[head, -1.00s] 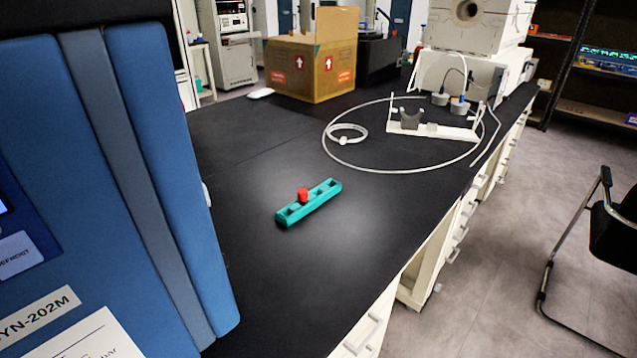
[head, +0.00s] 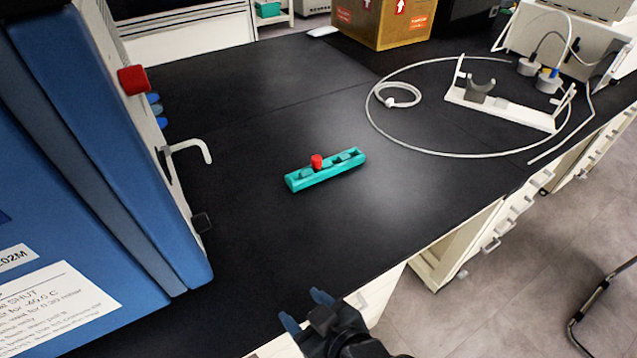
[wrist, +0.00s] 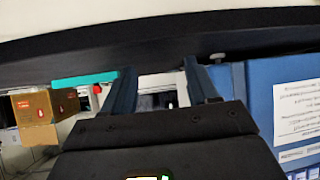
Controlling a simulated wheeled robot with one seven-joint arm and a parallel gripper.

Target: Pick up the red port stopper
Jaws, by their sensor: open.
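The red port stopper (head: 316,161) stands upright in a teal rack (head: 298,183) on the black bench, in the middle of the head view. In the wrist view, which looks upside down, a small red spot that looks like the stopper (wrist: 97,88) shows by the teal rack (wrist: 72,81), left of the fingers. My gripper (head: 305,310) is open and empty at the bench's front edge, below and apart from the rack in the head view. Its two blue fingers (wrist: 160,75) also show spread in the wrist view.
The blue freeze dryer (head: 110,130) stands at left, with a red knob (head: 132,80) and a white handle (head: 190,149) jutting out. A white stand (head: 500,107) and a looped tube (head: 447,152) lie at right. A cardboard box (head: 385,20) is behind. Bench around the rack is clear.

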